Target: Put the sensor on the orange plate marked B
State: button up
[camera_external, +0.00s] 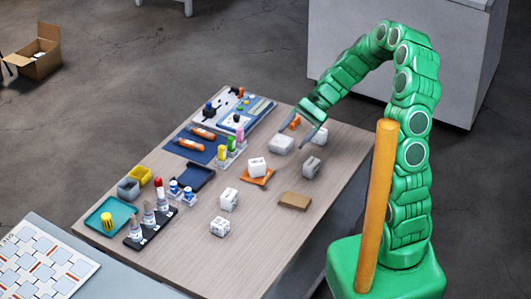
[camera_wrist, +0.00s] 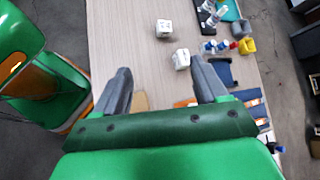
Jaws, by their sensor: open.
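Several small white sensor-like blocks stand on the table; I cannot tell which is the sensor. One white block (camera_external: 257,165) rests on an orange plate (camera_external: 262,180) mid-table. No letter B is readable. My gripper (camera_external: 299,131) is open above the table's far right part, near the pale blocks, with nothing visible between its fingers. In the wrist view, my gripper (camera_wrist: 160,76) has its fingers spread; two white blocks (camera_wrist: 163,28) (camera_wrist: 181,59) lie beyond them.
A tan plate (camera_external: 294,201) lies near the table's right edge. Dark stands with bottles (camera_external: 150,222), a teal tray (camera_external: 106,216), small bins (camera_external: 139,175) and blue mats with orange tools (camera_external: 196,145) fill the left side. The front right tabletop (camera_external: 255,240) is clear.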

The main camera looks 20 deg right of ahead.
jog(key=s+d+r+n+h, duration=0.2)
jog(key=s+d+h, duration=0.1)
jog(key=s+d, duration=0.3)
jog(key=s+d+r+n+t+h, duration=0.1)
jog(key=s+d+r+n+h, duration=0.2)
jog(key=s+d, duration=0.3)
jog(key=s+d+r+n+t+h, duration=0.1)
jog(key=s+d+r+n+h, duration=0.1)
jog(key=s+d, duration=0.5)
jog(key=s+h, duration=0.1)
jog(key=s, duration=0.5)
jog(key=shift+s+r+h, duration=0.15)
jog(key=shift+s+h, duration=0.05)
jog(key=shift+h, duration=0.1)
